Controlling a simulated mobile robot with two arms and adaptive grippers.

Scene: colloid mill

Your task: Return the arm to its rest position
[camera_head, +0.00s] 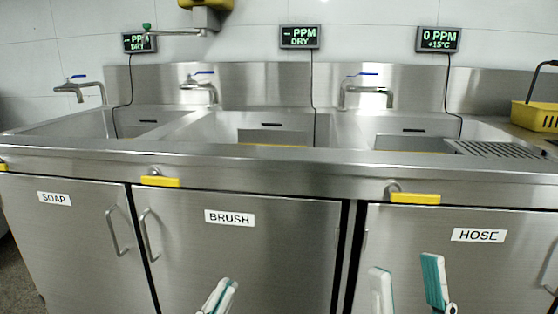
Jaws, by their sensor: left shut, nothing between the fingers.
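My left gripper (222,291) shows at the bottom edge, left of centre, in front of the cabinet door labelled BRUSH (270,255). Its white and teal fingers are together with nothing between them. My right gripper (405,268) is at the bottom right, in front of the cabinet door labelled HOSE (480,270). Its two fingers stand apart, pointing up, with nothing seen between them. The rest of both arms is below the picture.
A steel counter (280,160) with several sink basins and taps runs across the view. Yellow handles (415,198) sit along its front. A third door reads SOAP (65,225). A yellow basket (535,115) stands at the right.

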